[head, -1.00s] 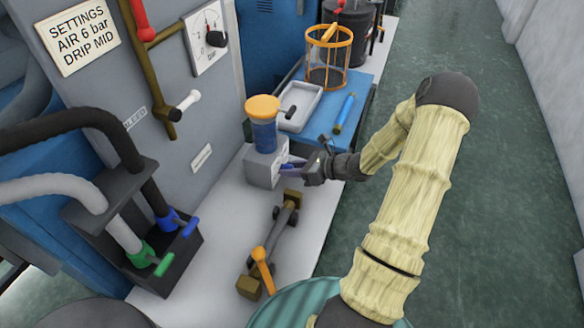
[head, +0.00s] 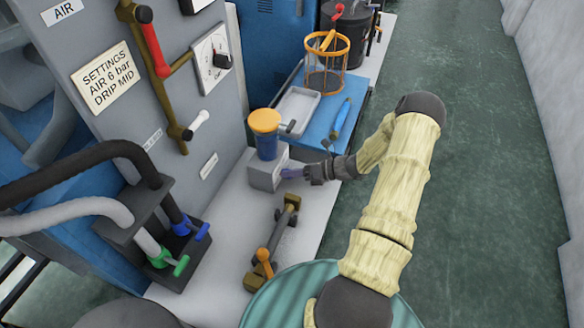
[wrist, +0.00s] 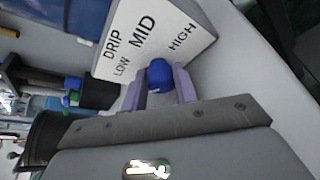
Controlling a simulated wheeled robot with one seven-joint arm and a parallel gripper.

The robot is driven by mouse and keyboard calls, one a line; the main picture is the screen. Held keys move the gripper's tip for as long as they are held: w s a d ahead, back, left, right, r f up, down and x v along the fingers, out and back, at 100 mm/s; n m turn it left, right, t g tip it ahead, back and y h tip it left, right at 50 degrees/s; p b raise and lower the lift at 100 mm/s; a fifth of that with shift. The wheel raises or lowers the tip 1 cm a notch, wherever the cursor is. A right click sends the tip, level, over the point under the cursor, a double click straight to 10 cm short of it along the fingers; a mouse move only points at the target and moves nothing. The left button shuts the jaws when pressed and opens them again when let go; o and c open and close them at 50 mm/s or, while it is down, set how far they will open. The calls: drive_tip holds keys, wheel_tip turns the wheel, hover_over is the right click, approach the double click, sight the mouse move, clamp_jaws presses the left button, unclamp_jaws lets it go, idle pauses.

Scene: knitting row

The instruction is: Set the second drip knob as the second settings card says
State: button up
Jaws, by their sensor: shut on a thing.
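The drip box (head: 265,174) is a pale box under a blue jar with an orange lid in the head view. Its labelled face (wrist: 150,36) shows in the wrist view, reading DRIP with LOW, MID and HIGH. The blue drip knob (wrist: 158,71) stands out from the lower part of that face. My gripper (wrist: 161,82) has its purple fingers on both sides of the knob and is shut on it. In the head view my gripper (head: 291,174) is at the box's right side. The knob's pointer is not clear. A settings card (head: 105,77) reads AIR 6 bar, DRIP MID.
A dial gauge (head: 211,58) and a red-handled lever (head: 154,50) are on the grey panel. Hoses with green and blue couplings stand at left. A brass fitting (head: 272,243) lies on the bench in front.

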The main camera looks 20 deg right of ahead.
drive_tip(key=shift+d+m, duration=0.1)
drive_tip(key=shift+m, duration=0.3)
drive_tip(key=o, duration=1)
drive_tip(key=shift+c, duration=0.2)
drive_tip(key=v, duration=1.7)
drive_tip(key=shift+d, duration=0.3)
drive_tip(key=shift+w, duration=0.15)
